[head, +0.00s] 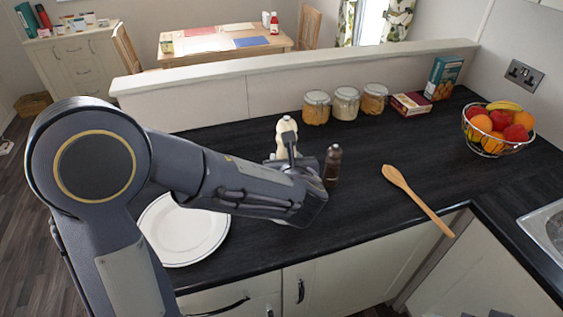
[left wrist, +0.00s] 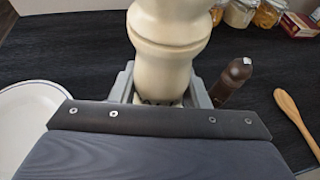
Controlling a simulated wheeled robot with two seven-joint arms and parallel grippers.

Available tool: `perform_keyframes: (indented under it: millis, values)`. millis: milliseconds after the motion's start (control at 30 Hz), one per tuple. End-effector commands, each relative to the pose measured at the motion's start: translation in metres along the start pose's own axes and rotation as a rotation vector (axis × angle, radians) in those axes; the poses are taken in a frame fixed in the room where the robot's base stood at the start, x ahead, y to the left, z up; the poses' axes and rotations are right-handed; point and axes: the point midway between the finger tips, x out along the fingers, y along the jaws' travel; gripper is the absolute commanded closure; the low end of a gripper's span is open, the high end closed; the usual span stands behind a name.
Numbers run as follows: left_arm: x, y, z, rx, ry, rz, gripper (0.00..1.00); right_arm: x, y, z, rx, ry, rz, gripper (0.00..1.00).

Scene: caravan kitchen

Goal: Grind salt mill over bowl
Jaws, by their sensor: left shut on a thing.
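The cream salt mill (head: 287,126) stands roughly upright over the dark worktop, and its waisted body fills the top middle of the left wrist view (left wrist: 168,40). My left gripper (head: 285,158) is shut on its lower part, with a finger on each side in the left wrist view (left wrist: 161,90). I cannot tell whether the mill's base touches the worktop. A white round dish (head: 158,249), flat like a plate or shallow bowl, lies left of the mill, partly behind my arm. It also shows at the left of the wrist view (left wrist: 22,98). My right gripper is out of view.
A dark brown mill (head: 332,163) stands close right of my left gripper. A wooden spoon (head: 415,198) lies further right. Several jars (head: 345,104), boxes (head: 411,104) and a fruit basket (head: 497,146) stand at the back. A low ledge (head: 250,66) runs behind the worktop.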

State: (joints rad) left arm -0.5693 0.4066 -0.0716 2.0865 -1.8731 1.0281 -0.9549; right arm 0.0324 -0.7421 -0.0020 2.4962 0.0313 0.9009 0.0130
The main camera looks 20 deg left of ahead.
Motion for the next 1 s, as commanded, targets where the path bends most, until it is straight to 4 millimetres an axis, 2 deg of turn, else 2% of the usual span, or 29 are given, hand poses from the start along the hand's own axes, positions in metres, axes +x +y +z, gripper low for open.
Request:
perform_keyframes:
  millis: [167, 600, 1000]
  values:
    - [0.002, -0.001, -0.007, 0.000, -0.001, 0.000, 0.80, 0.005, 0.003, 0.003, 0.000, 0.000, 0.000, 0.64]
    - [0.018, 0.000, -0.043, 0.000, 0.000, 0.001, 0.80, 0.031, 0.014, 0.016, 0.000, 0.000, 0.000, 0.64]
    - [0.018, 0.000, -0.045, 0.000, -0.001, 0.000, 0.80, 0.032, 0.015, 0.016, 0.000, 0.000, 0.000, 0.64]
